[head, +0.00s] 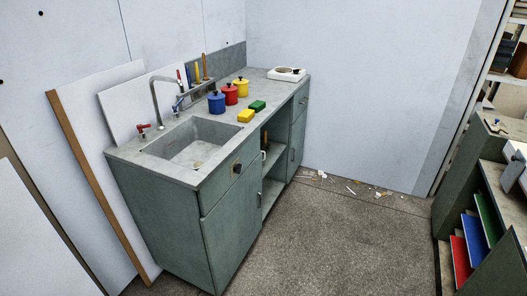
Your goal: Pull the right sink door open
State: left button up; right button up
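A grey-green sink cabinet (150,212) stands against the wall. Its right door (297,143) is at the far right end of the front, below a small drawer front (301,99). The right door looks shut, with a small upright handle (292,155) near its left edge. The left door (230,232) also looks shut, with a handle (259,199) near its right edge. Between the doors is an open compartment (272,178) with shelves. Neither of my grippers is in view.
The counter holds a sink basin (193,146), a faucet (156,100), blue (216,102), red (230,94) and yellow (241,87) pots, and sponges (246,115). Scraps (352,190) lie by the wall. The floor (340,245) before the cabinet is clear. A shelf unit (458,170) stands right.

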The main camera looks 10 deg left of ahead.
aim_at(298, 131)
jog(key=i+l+u, duration=0.45)
jog(key=i, duration=0.15)
jog(key=i+l+u, duration=0.45)
jog(key=l, duration=0.25)
